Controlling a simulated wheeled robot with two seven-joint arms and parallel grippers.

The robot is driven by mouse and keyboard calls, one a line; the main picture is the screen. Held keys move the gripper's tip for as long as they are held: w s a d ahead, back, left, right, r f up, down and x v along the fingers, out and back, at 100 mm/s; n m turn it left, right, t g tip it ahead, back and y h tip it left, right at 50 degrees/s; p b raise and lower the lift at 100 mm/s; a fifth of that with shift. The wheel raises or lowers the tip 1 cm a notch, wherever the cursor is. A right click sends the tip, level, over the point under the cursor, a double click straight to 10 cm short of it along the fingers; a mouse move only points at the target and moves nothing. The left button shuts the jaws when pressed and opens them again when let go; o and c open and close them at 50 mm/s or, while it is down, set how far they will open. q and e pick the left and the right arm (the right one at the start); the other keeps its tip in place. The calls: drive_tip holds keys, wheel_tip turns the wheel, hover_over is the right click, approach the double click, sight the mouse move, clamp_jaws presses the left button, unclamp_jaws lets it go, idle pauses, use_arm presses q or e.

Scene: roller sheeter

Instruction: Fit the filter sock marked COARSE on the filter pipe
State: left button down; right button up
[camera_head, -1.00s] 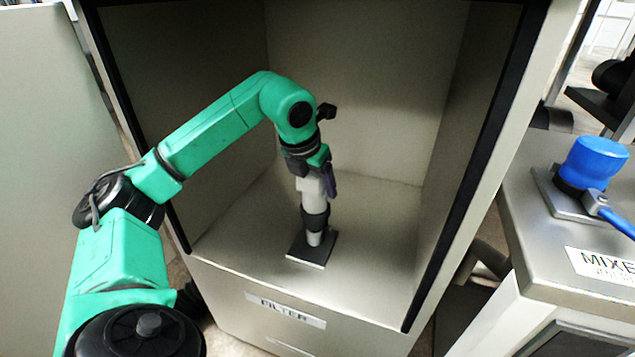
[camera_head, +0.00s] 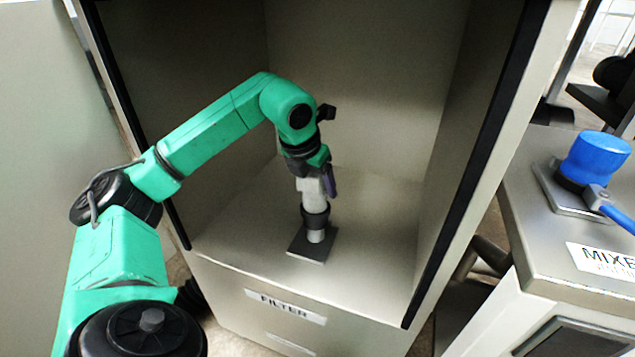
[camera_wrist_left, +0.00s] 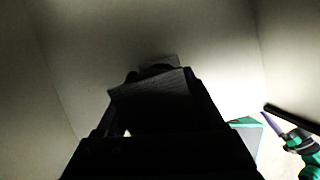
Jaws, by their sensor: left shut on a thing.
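My left gripper (camera_head: 314,186) points down inside the cabinet and is shut on a pale sleeve-like piece, apparently the filter sock (camera_head: 311,192). Its marking cannot be read. A dark collar (camera_head: 315,218) shows below it, around the upper part of the pale upright filter pipe (camera_head: 316,236). The pipe stands on a dark square plate. Piece and pipe look in line; whether the piece is fully seated cannot be told. In the left wrist view the gripper (camera_wrist_left: 155,95) is a dark silhouette around a dark block.
The open cabinet's floor (camera_head: 375,230) is clear around the plate, with walls close on both sides. A FILTER label (camera_head: 286,307) is on its front. To the right, a MIXER bench (camera_head: 545,220) carries a blue capped fitting (camera_head: 595,158) with a blue handle.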

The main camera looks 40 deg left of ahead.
use_arm(q)
drive_tip(key=shift+f, duration=0.1)
drive_tip(key=shift+f+b, duration=0.5)
drive_tip(key=shift+f, duration=0.15)
drive_tip(key=shift+f, duration=0.15)
drive_tip(key=shift+f+b, duration=0.45)
drive_tip(key=shift+f, duration=0.1)
drive_tip(key=shift+f+b, duration=0.65)
drive_tip(key=shift+f, duration=0.25)
idle(0.6)
unclamp_jaws()
